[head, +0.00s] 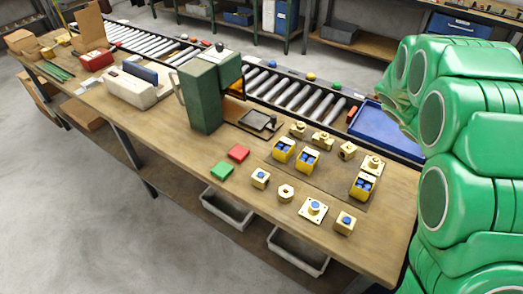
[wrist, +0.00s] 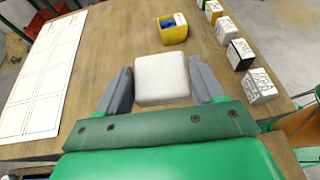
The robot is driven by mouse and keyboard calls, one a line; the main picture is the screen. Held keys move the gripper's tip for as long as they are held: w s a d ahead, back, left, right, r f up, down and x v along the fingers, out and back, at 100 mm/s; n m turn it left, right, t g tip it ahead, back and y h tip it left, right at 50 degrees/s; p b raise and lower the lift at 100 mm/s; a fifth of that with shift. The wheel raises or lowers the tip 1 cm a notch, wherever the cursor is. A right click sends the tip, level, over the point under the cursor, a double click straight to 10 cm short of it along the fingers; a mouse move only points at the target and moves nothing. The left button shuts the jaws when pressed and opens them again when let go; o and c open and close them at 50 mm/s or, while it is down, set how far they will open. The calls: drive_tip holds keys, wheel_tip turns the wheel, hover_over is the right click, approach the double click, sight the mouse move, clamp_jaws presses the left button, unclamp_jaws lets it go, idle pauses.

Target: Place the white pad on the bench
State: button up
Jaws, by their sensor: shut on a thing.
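The white pad (wrist: 163,80) is a pale rounded block in the wrist view. My gripper (wrist: 161,72) is shut on it, with a grey finger on its left and right sides. The pad is held over a brown wooden bench top (wrist: 120,60); its height above the wood is hard to tell. In the head view my green arm fills the right side, and neither my gripper nor the white pad can be seen. A long wooden bench (head: 185,150) runs across that view, with a red pad (head: 238,153) and a green pad (head: 221,171) on it.
In the wrist view, a gridded white sheet (wrist: 45,75) lies left, a yellow bin with blue parts (wrist: 173,30) lies ahead, and several pale blocks line the right. The head view shows a green machine (head: 203,95), brass parts, yellow bins and a blue tray (head: 385,128).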

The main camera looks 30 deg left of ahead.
drive_tip(key=w+a+f+n+t+y, duration=0.1)
drive_tip(key=w+a+n+t, duration=0.15)
drive_tip(key=a, duration=0.85)
drive_tip(key=w+a+n+t, duration=0.2)
drive_tip(key=a+t, duration=0.1)
drive_tip(key=a, duration=0.7)
drive_tip(key=w+a+f+n+t+y, duration=0.1)
drive_tip(key=w+a+n+t, duration=0.15)
drive_tip(key=a, duration=0.85)
drive_tip(key=n+t+y, duration=0.7)
drive_tip(key=n+y, duration=0.4)
drive_tip(key=n, duration=0.1)
hover_over(200, 164)
wheel_tip(200, 164, down, 11)
drive_tip(key=shift+a+f, duration=0.1)
drive_tip(key=shift+f, duration=3.8)
drive_tip(key=shift+f, duration=0.15)
drive_tip(key=o, duration=1)
drive_tip(key=shift+o, duration=0.2)
